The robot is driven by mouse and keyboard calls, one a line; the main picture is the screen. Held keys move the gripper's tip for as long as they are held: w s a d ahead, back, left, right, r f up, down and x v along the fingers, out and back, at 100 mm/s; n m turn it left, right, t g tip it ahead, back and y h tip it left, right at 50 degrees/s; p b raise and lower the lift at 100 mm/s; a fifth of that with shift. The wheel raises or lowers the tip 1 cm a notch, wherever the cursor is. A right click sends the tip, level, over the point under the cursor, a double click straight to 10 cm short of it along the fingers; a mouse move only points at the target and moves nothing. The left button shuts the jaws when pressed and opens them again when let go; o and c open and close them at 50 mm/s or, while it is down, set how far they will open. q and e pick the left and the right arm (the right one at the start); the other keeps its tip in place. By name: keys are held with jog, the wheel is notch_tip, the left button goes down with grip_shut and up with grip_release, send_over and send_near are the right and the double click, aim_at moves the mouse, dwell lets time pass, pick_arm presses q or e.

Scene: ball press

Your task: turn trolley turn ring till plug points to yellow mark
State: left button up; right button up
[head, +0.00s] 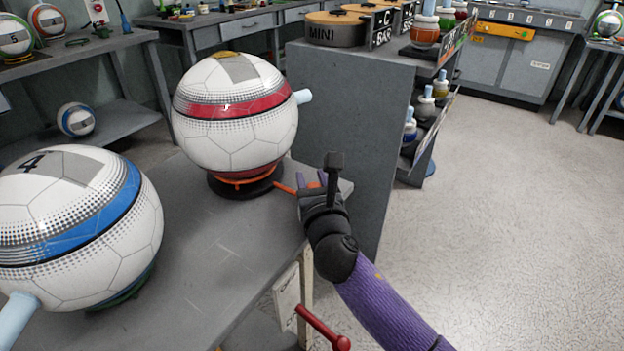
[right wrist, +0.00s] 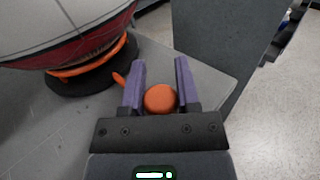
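A white ball with a red band (head: 235,115) sits on a dark base with an orange turn ring (head: 246,180) on the grey trolley top. Its pale blue plug (head: 303,96) sticks out to the right. My right gripper (head: 310,182) is at the ring's orange handle, right of the ball. In the right wrist view the purple fingers (right wrist: 160,85) stand apart on both sides of an orange knob (right wrist: 160,99), with a small gap at the right finger. The ring (right wrist: 95,62) shows there too. I cannot make out the yellow mark for certain. My left gripper is out of view.
A white ball with a blue band (head: 75,225) stands front left, its pale blue plug (head: 15,318) toward the lower left. A grey cabinet (head: 350,120) stands close behind my right gripper. A red handle (head: 322,328) juts out below the trolley top. Floor at right is clear.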

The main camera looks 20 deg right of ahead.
grip_shut()
dwell(0.8)
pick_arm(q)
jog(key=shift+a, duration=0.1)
